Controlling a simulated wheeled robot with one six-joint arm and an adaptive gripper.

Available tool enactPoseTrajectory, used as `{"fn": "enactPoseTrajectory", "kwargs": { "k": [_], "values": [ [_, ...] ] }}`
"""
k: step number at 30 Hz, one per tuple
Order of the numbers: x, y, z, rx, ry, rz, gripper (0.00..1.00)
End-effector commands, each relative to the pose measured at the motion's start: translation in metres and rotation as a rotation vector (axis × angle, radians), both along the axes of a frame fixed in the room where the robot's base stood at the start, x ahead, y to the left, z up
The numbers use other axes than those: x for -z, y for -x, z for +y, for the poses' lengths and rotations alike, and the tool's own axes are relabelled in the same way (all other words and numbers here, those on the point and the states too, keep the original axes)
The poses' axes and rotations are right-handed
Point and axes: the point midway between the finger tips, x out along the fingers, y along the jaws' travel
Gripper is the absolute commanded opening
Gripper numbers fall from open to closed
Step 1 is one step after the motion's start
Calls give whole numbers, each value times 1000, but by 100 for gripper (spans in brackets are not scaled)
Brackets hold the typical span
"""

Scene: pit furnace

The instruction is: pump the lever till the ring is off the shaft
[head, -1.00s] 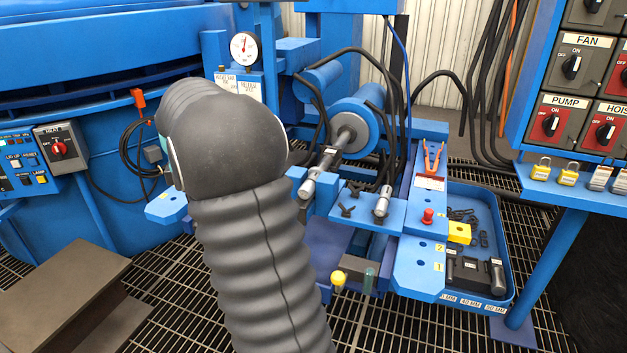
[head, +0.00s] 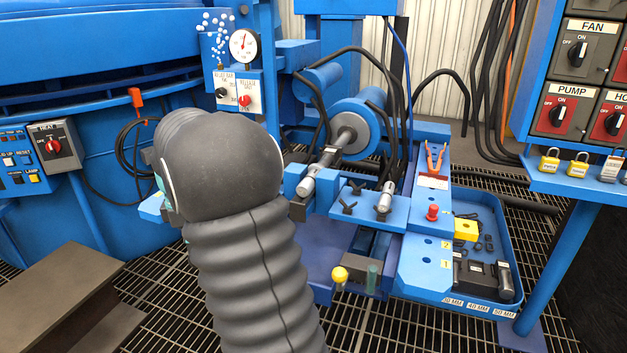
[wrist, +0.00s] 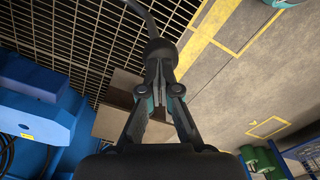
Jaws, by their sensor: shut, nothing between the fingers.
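The grey shaft (head: 326,165) runs from the blue round press head (head: 372,122) toward the front of the blue bench. A grey disc (head: 350,134) sits around its far end; I cannot tell if this is the ring. A short rod with a yellow knob (head: 340,274) stands low at the bench front; I cannot tell if it is the lever. My gripper is hidden behind my arm in the head view. In the wrist view my gripper (wrist: 160,88) is shut and empty, and a dark rounded end (wrist: 157,50) on a curved grey rod lies just beyond its fingertips.
A pressure gauge (head: 243,44) sits above the relief and release knobs, with white droplets (head: 215,35) beside it. A brown step (head: 70,295) stands at lower left. A blue tray (head: 470,305) holds loose parts. A switch panel (head: 580,90) is at right.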

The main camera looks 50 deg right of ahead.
Motion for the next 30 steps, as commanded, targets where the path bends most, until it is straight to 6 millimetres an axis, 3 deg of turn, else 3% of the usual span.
{"fn": "enactPoseTrajectory", "kwargs": {
  "k": [3, 9, 15, 26, 30],
  "values": [
    [-33, -2, -6, 2, 1, -2, 0],
    [-72, -6, -15, 2, 0, -1, 0],
    [-97, -9, -23, 1, 1, -2, 0],
    [-103, -9, -24, 1, 0, 0, 0],
    [-84, -8, -21, 0, 0, 0, 0]
  ]
}}
